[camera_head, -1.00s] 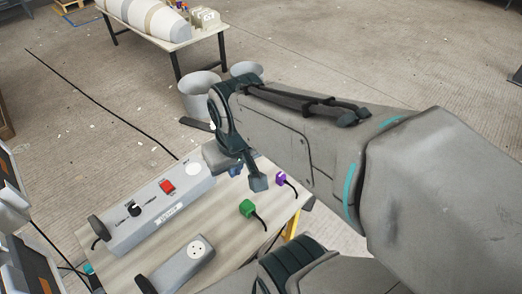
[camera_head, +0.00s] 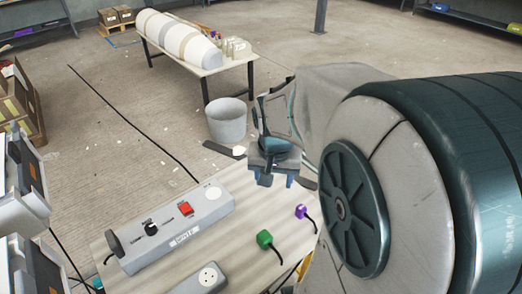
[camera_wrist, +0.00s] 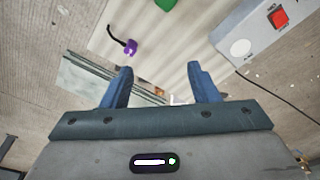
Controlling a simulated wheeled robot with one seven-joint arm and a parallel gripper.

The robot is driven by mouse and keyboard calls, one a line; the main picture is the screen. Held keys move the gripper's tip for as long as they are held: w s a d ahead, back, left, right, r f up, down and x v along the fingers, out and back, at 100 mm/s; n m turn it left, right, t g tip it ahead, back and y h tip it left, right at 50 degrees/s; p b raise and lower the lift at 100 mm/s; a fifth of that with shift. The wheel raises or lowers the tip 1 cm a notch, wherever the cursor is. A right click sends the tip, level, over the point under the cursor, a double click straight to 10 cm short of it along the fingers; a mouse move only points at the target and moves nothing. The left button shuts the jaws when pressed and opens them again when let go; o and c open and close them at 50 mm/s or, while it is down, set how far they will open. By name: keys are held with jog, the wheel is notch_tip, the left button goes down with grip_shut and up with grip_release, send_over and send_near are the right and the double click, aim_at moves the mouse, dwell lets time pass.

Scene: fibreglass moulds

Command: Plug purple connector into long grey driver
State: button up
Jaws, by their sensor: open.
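The purple connector (camera_head: 301,212) lies with its black cable near the right edge of the light wooden table (camera_head: 240,235). It also shows in the wrist view (camera_wrist: 131,47), up and left of centre. The long grey driver (camera_head: 178,228) lies along the back of the table, with a red switch, a black knob and a round pale socket (camera_head: 214,193) at its right end. That socket shows in the wrist view (camera_wrist: 240,47) too. My gripper (camera_head: 274,180) is open and empty, beyond the table's far edge. Its blue fingers (camera_wrist: 160,82) are apart, with nothing between them.
A green connector (camera_head: 264,239) with a cable lies left of the purple one. A shorter grey box (camera_head: 208,277) with a round socket sits at the front. A grey bin (camera_head: 227,122) and a table with a large mould (camera_head: 180,38) stand behind.

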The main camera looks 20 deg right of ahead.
aim_at(302, 207)
jog(key=w+d+f+m+g+y+b, duration=0.1)
jog(key=w+d+f+m, duration=0.3)
jog(key=d+f+m, duration=0.4)
jog(key=d+f, duration=0.4)
jog(key=d, duration=0.1)
jog(key=shift+m+g, duration=0.3)
notch_tip(302, 207, down, 8)
jog(key=shift+f+b, duration=0.2)
jog(key=shift+b, duration=0.25)
jog(key=shift+w+f, duration=0.15)
jog(key=shift+f, duration=2.5)
jog(key=c, duration=1)
